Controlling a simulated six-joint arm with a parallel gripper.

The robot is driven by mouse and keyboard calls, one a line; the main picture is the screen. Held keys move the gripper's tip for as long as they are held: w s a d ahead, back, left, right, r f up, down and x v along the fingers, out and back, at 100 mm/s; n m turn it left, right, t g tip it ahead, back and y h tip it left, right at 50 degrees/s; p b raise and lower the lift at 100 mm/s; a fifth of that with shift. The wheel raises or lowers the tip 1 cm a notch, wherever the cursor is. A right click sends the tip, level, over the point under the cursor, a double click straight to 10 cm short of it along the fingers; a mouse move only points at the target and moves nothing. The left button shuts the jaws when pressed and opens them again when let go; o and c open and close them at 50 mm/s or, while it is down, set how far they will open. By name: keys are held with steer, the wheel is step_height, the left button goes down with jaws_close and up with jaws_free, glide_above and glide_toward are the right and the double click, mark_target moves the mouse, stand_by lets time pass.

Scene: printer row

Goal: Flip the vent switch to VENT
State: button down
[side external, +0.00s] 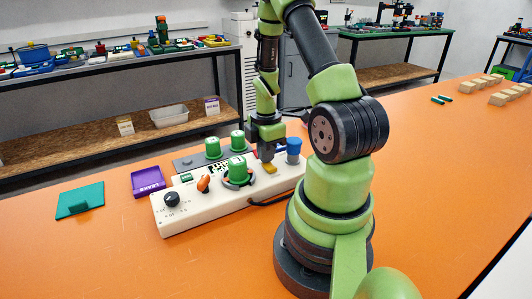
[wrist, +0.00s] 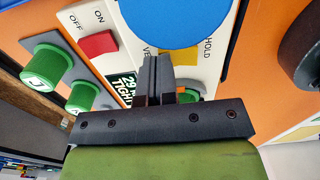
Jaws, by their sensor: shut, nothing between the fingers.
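The vent switch is a yellow rocker (wrist: 187,50) on the cream control box (side external: 180,213). In the wrist view it lies between a partly covered "VE" label and a "HOLD" label. The switch (side external: 270,168) also shows just below my gripper in the side view. My gripper (side external: 267,158) points down over the box, shut and empty. In the wrist view its fingertips (wrist: 152,62) overlap the left, VENT-labelled side of the rocker. I cannot tell whether they touch it or which way it is tipped.
A blue cap (side external: 293,148) stands close to the right of my gripper. Green-capped parts (side external: 238,168) stand to its left. A red ON/OFF switch (wrist: 98,43) is on the box. A purple tray (side external: 147,181) and a green plate (side external: 80,200) lie left on the orange table.

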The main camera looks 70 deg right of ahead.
stand_by(0.3)
steer(key=shift+w+f, duration=0.1)
steer(key=shift+f, duration=0.15)
steer(key=shift+s+a+r, duration=0.4)
steer(key=shift+s+a, duration=0.1)
steer(key=shift+s, duration=0.05)
steer(key=shift+r, duration=0.1)
step_height(320, 180, up, 14)
steer(key=w+d, duration=0.1)
steer(key=shift+w+d+f, duration=0.2)
steer(key=shift+w+d, duration=0.15)
stand_by(0.3)
stand_by(0.4)
